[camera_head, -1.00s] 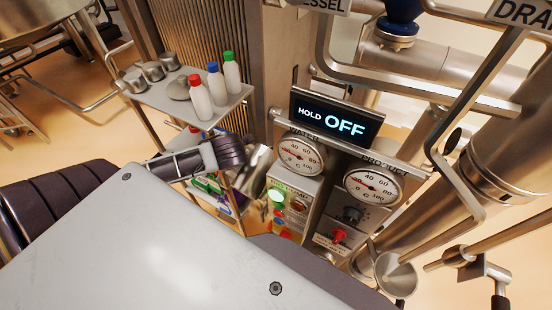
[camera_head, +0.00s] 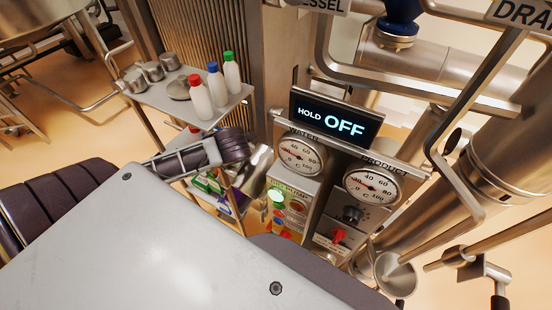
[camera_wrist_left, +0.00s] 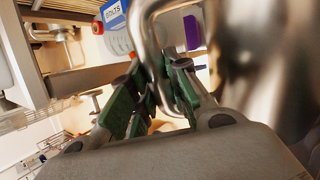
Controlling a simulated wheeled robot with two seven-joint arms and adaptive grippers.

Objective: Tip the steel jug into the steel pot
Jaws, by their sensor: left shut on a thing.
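The steel jug (camera_head: 259,163) shows in part in the head view, beyond my left wrist and left of the control panel. In the left wrist view its shiny body (camera_wrist_left: 275,60) fills the right side, blurred and close. My left gripper (camera_wrist_left: 165,90) has green-padded fingers shut on the jug's curved handle. In the head view its fingers are hidden behind my arm. Several small steel vessels (camera_head: 153,71) stand on the upper shelf; I cannot tell whether one is the steel pot. The jug's contents are not visible. My right gripper is not in view.
The shelf rack (camera_head: 222,106) holds red-, blue- and green-capped bottles (camera_head: 216,83) above and coloured items below. The control panel (camera_head: 293,200) with gauges and an OFF display (camera_head: 336,118) stands right of the jug. Pipes crowd the right side. A blue-labelled bin (camera_wrist_left: 113,20) is near the gripper.

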